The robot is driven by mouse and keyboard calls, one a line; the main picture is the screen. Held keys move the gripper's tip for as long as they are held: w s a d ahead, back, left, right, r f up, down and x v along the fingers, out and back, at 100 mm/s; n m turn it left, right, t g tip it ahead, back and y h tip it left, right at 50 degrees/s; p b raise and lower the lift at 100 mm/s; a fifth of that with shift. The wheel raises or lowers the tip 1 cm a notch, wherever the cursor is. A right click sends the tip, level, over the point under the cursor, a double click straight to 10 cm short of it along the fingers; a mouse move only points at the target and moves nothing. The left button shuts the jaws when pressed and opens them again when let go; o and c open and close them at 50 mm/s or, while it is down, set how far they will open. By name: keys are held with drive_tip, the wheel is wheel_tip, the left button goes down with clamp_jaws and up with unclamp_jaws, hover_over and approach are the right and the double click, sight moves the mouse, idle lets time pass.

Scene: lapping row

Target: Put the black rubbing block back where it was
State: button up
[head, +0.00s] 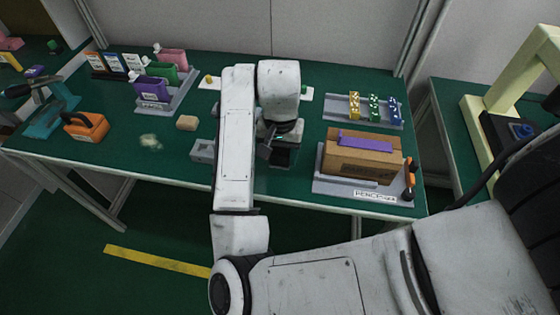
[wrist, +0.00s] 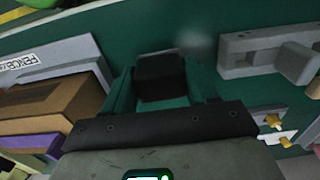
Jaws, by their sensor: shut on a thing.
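The black rubbing block (wrist: 160,75) is between the two fingers of my gripper (wrist: 163,88) in the wrist view, and the gripper is shut on it. In the head view my gripper (head: 282,146) points down over the green bench, with the dark block (head: 283,158) at its lower end, partly hidden by my arm. I cannot tell whether the block touches the bench. A grey fixture (head: 203,151) lies to the left of the block in the head view and shows at the right in the wrist view (wrist: 262,52).
A cardboard box (head: 362,160) with a purple strip sits on a grey tray to the right. A rack of coloured bottles (head: 172,95), a tan block (head: 187,123) and an orange-handled tool (head: 86,126) lie left. A stand with small coloured pieces (head: 362,108) is behind right.

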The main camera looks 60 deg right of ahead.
sight(280, 161)
drive_tip(key=shift+w+d+f+b, duration=0.1)
drive_tip(key=shift+d+f+b, duration=0.05)
drive_tip(key=shift+f, duration=0.8)
drive_tip(key=shift+w+d+f+b, duration=0.1)
drive_tip(key=shift+f+b, duration=0.05)
drive_tip(key=shift+f, duration=0.75)
drive_tip(key=shift+f, duration=0.2)
drive_tip(key=o, duration=0.9)
drive_tip(key=shift+o, duration=0.2)
wheel_tip(280, 161, up, 12)
drive_tip(key=p, duration=0.3)
drive_tip(key=shift+r, duration=0.2)
